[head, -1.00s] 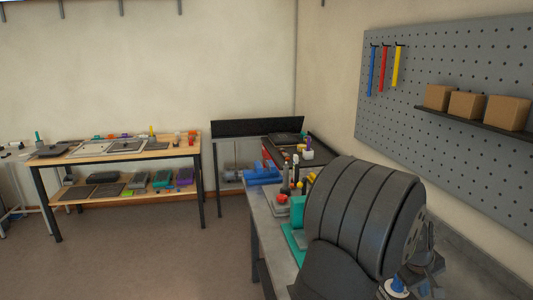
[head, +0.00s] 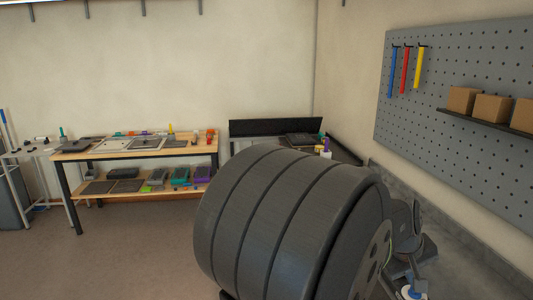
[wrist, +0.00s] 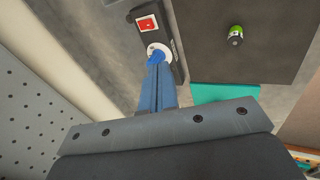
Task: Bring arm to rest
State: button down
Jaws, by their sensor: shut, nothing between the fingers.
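My gripper (wrist: 156,86) shows in the wrist view as two blue fingers side by side with only a seam between them. It is shut and empty. Beyond its tips is a blue knob on a white disc, beside a red switch (wrist: 146,24) on a dark base. I cannot tell how far the tips are from the knob. In the head view, the large dark ribbed form in front looks like part of my arm, and it hides much of the workbench.
A green-topped cylinder (wrist: 235,36) stands on a dark panel (wrist: 270,62), with a teal piece (wrist: 225,93) beside it. A pegboard (head: 450,75) with tools hangs on the right wall, above a shelf with boxes (head: 492,107). A two-level table (head: 95,155) stands left. Open floor lies between.

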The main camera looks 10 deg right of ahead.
jog(key=s+a+m+t+y, duration=0.1)
jog(key=s+a, duration=0.2)
jog(key=a, duration=0.9)
jog(key=s+a+m+t+y, duration=0.1)
jog(key=s+a+m+t, duration=0.15)
jog(key=a, duration=0.95)
jog(key=s+a+f, duration=0.4)
jog(key=s+a, duration=0.2)
jog(key=a, duration=0.3)
jog(key=shift+s+y, duration=0.15)
jog(key=shift+y, duration=0.25)
jog(key=shift+f+m+t, duration=0.1)
jog(key=shift+m+t, duration=0.15)
